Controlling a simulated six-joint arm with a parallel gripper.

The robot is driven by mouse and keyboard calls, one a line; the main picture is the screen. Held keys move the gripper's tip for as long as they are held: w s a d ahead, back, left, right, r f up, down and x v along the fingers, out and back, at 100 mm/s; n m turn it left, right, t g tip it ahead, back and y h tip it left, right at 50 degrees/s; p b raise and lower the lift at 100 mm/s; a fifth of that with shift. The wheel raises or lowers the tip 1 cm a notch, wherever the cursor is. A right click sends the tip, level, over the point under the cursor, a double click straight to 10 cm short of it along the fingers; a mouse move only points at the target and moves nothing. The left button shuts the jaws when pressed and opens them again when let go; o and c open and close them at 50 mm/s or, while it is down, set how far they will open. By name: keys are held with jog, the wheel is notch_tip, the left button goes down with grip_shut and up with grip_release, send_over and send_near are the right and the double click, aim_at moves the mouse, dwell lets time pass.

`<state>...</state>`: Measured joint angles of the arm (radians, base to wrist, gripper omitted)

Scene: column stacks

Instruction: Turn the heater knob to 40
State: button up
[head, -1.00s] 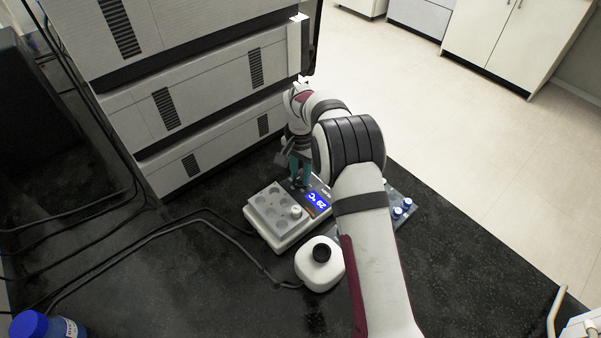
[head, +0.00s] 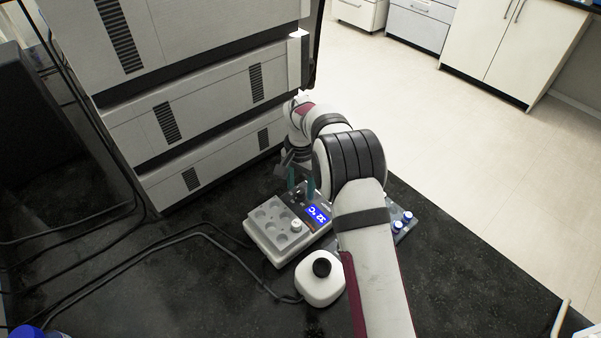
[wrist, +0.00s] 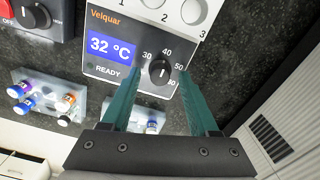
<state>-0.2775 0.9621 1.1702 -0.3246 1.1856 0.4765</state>
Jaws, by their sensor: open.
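The heater (head: 285,230) is a white and grey block on the dark bench in the head view. In the wrist view its front panel (wrist: 110,75) shows a lit blue display (wrist: 110,47) reading 32 °C, with READY below. The black heater knob (wrist: 160,71) has a white mark pointing roughly up, near the 40 label; its exact angle is hard to tell. Labels 30, 40, 50 and 60 surround it. My gripper (wrist: 161,79) is open, with one teal fingertip on each side of the knob. I cannot tell whether either touches it.
A clear rack with blue-capped vials (head: 403,220) is to the right. A tall stacked instrument (head: 215,120) rises close behind. Cables (head: 190,236) run across the bench to the left.

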aim_at(301, 190)
notch_tip(301, 190, up, 15)
dwell(0.4)
